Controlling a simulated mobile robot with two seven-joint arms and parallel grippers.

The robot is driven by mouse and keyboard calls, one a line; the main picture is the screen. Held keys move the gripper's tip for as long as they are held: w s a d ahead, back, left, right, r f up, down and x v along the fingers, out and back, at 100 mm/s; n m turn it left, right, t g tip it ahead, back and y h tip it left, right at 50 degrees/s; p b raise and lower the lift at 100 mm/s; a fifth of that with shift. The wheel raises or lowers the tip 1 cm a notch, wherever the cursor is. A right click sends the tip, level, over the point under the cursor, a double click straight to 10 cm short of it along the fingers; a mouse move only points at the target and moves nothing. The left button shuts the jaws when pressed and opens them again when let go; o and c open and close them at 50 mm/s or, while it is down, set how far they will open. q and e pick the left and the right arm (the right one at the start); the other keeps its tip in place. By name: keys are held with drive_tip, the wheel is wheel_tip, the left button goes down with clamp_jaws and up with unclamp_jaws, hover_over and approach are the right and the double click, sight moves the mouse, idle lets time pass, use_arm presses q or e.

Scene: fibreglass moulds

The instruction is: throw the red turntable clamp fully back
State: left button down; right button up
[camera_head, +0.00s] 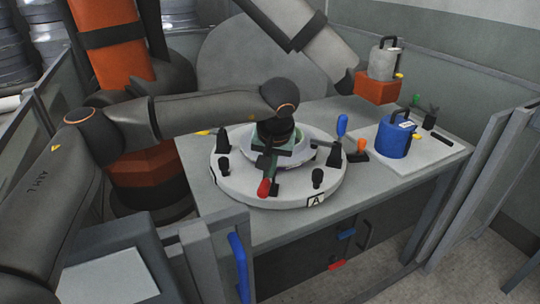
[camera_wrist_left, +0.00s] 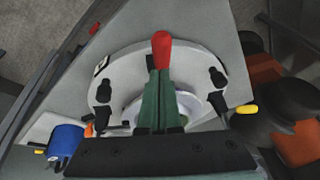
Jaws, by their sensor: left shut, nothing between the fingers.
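The red clamp handle (camera_head: 264,188) is at the front left of the round grey turntable (camera_head: 225,178), its red grip low and pointing toward the front edge. In the left wrist view the red handle (camera_wrist_left: 162,48) shows just beyond the green fingertips. My left gripper (camera_head: 267,168) comes down over the turntable from above, beside the handle. Its green fingers (camera_wrist_left: 159,80) are shut with nothing between them. They overlap the lower end of the handle in the wrist view; I cannot tell whether they touch it. My right gripper is not seen.
Black clamps (camera_head: 318,177) stand around the turntable. A blue handle (camera_head: 342,125) and an orange handle (camera_head: 361,146) rise at its right. A blue pot (camera_head: 393,139) stands on a pale board farther right. A grey pot (camera_head: 383,62) sits on an orange block behind.

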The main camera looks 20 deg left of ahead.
sight(267, 188)
use_arm(q)
drive_tip(key=shift+s+f, duration=0.4)
drive_tip(key=shift+f, duration=0.1)
drive_tip(key=shift+s+d+f, duration=0.1)
drive_tip(key=shift+s+f, duration=0.15)
drive_tip(key=shift+f, duration=0.25)
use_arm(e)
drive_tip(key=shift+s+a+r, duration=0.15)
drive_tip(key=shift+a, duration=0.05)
use_arm(q)
drive_tip(key=shift+s+d+f+b, duration=0.1)
drive_tip(key=shift+s+f+b, duration=0.15)
drive_tip(key=shift+f+b, duration=0.05)
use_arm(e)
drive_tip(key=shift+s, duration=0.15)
use_arm(q)
drive_tip(key=s+d+p+v, duration=0.1)
drive_tip(key=p+v, duration=0.1)
drive_tip(key=v, duration=1.1)
drive_tip(key=shift+d, duration=0.25)
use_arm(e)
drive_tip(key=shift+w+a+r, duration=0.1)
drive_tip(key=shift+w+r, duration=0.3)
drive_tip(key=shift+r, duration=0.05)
